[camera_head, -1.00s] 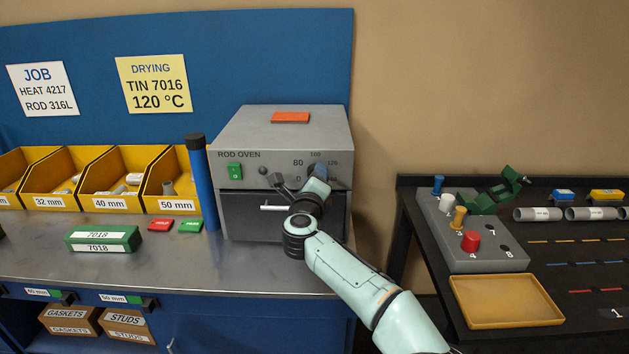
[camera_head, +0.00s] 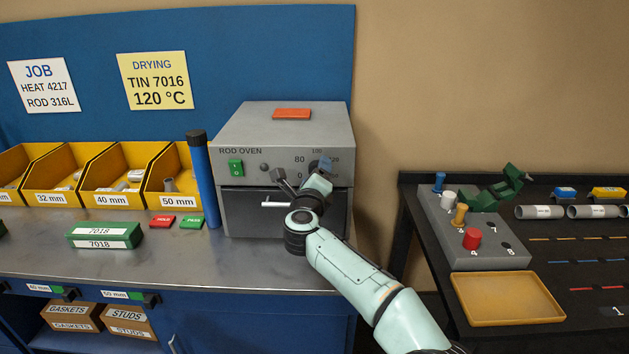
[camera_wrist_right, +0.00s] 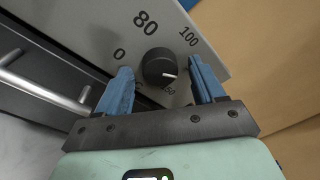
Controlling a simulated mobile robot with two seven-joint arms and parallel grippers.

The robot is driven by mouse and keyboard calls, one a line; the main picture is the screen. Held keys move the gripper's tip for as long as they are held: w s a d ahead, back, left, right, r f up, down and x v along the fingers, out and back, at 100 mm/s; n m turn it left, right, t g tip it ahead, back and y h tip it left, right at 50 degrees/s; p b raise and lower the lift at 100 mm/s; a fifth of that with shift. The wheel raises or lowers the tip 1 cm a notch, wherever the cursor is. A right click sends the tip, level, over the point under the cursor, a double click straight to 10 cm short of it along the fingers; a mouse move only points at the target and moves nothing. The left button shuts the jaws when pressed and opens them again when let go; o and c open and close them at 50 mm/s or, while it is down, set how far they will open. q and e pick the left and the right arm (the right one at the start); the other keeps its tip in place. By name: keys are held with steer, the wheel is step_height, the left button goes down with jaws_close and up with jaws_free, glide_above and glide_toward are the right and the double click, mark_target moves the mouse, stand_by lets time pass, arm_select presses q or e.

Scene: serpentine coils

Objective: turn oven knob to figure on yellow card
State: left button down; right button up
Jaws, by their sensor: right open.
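The yellow card (camera_head: 154,81) on the blue back panel reads DRYING, TIN 7016, 120 °C. The finger on that side hides part of the scale. My left gripper is not in view.
The oven door handle (camera_wrist_right: 45,88) lies close to my gripper. An orange block (camera_head: 292,114) rests on the oven. A blue tube (camera_head: 202,182) stands left of it, near yellow bins (camera_head: 119,200). A black table (camera_head: 407,205) is at the right.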

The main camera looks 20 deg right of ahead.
arm_select(q)
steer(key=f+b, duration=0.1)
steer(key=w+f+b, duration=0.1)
steer(key=b, duration=0.1)
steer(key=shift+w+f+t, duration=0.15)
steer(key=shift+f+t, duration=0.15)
arm_select(e)
steer(key=v, duration=1.3)
steer(key=shift+s, duration=0.2)
